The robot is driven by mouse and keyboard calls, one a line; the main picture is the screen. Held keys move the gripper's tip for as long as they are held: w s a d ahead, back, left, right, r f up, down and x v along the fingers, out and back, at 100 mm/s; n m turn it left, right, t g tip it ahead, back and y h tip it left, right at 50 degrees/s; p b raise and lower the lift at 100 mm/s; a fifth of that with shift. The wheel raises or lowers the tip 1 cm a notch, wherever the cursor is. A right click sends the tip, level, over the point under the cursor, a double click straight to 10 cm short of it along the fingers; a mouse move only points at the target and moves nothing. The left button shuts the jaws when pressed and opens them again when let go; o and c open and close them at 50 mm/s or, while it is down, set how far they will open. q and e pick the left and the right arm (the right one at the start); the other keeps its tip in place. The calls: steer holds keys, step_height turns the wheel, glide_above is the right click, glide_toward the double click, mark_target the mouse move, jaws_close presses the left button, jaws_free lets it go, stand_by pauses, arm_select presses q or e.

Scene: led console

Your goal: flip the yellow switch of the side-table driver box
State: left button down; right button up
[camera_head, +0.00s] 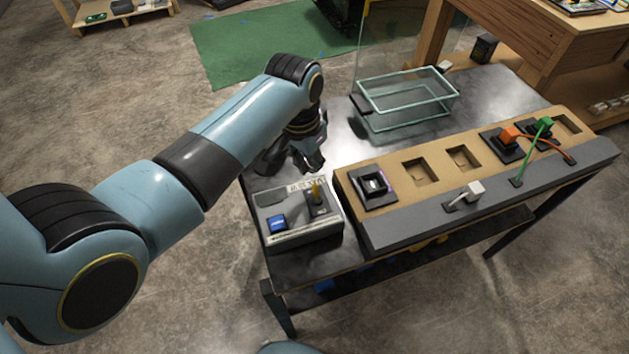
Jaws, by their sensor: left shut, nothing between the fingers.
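The driver box (296,234) is a grey box at the near left corner of the dark side table. Its yellow switch (315,190) stands up on a dark plate at the box's upper right. A blue button (277,222) sits at its lower left. My left gripper (318,168) is shut and empty, pointing down just above and behind the yellow switch. Whether it touches the switch, I cannot tell. My right gripper does not show.
A glass tank (408,97) stands behind. Bare table top (350,146) lies between tank and console.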

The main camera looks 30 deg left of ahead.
mark_target(316, 191)
arm_select(q)
steer(key=shift+f, duration=0.2)
steer(key=shift+f+b, duration=0.55)
steer(key=shift+f, duration=0.6)
steer(key=shift+f, duration=0.15)
